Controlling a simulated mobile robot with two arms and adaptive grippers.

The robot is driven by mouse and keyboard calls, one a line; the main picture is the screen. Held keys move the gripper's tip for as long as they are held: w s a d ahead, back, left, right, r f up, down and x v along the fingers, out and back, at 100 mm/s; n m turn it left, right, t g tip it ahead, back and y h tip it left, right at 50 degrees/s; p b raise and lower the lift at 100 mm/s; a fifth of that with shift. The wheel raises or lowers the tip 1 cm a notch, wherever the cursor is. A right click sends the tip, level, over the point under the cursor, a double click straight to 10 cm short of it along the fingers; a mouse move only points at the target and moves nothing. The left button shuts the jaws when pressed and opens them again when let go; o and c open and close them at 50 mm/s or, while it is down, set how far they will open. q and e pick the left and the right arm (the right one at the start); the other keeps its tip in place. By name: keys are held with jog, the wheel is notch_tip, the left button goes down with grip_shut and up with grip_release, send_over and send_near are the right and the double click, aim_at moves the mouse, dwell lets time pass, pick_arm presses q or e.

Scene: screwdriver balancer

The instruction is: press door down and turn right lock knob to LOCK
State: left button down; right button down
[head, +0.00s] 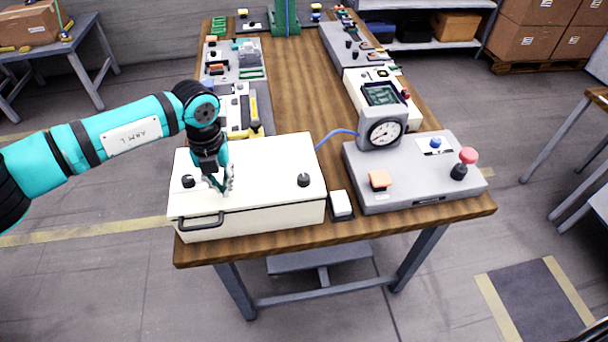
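The door is the white lid (262,160) of a low box at the front left of the wooden bench. It looks flat and down on the box, though a small gap could not be told from here. A dark bar handle (201,220) is on its front side. The right lock knob (304,180) is a black knob on the right of the lid; a matching left knob (188,181) is on the left. Their lock marks are too small to read. My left gripper (223,188) points down at the lid between the knobs, nearer the left one. Its finger gap is unclear. My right gripper is out of view.
A grey console (415,190) with a gauge (385,132), an orange button (379,179) and a red-topped lever (467,157) stands to the right. A small white-topped block (341,204) sits between box and console. Several devices line the bench behind.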

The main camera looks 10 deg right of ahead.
pick_arm(q)
jog(key=shift+f, duration=0.15)
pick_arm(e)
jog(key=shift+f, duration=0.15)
